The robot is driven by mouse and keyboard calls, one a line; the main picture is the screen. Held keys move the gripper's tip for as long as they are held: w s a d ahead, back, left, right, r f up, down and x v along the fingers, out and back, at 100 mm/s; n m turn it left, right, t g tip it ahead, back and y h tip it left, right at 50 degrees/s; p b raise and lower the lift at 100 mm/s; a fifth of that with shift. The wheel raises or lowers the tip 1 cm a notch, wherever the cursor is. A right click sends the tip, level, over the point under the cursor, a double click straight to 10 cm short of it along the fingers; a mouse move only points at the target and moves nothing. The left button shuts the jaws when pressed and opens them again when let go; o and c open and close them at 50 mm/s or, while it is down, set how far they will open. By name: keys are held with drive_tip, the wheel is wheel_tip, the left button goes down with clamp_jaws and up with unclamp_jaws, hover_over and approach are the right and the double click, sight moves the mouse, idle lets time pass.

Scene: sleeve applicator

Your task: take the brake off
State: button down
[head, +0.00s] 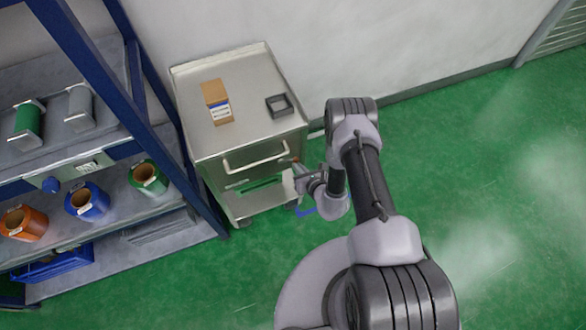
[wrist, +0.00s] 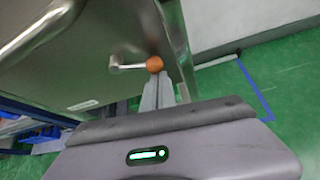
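The cart's lever is a short metal rod with an orange ball knob (wrist: 154,65) on the cart's front face. In the wrist view the rod runs left from the knob, roughly level. My gripper (wrist: 160,82) is just below the knob, its two grey fingers side by side with almost no gap and nothing seen between them. The tips are very close to the knob; I cannot tell whether they touch. In the head view my gripper (head: 292,181) is at the right front of the metal cart (head: 245,140), and the lever is small there.
A cardboard box (head: 217,102) and a dark square frame (head: 280,105) stand on the cart top. A bar handle (head: 255,158) crosses its front. A blue rack (head: 130,85) with several coloured rolls stands close on the left. Green floor to the right is clear.

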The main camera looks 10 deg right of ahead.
drive_tip(key=shift+d+r, duration=0.2)
drive_tip(key=shift+r, duration=0.45)
drive_tip(key=shift+w+r, duration=0.1)
drive_tip(key=shift+r, duration=0.05)
idle(0.4)
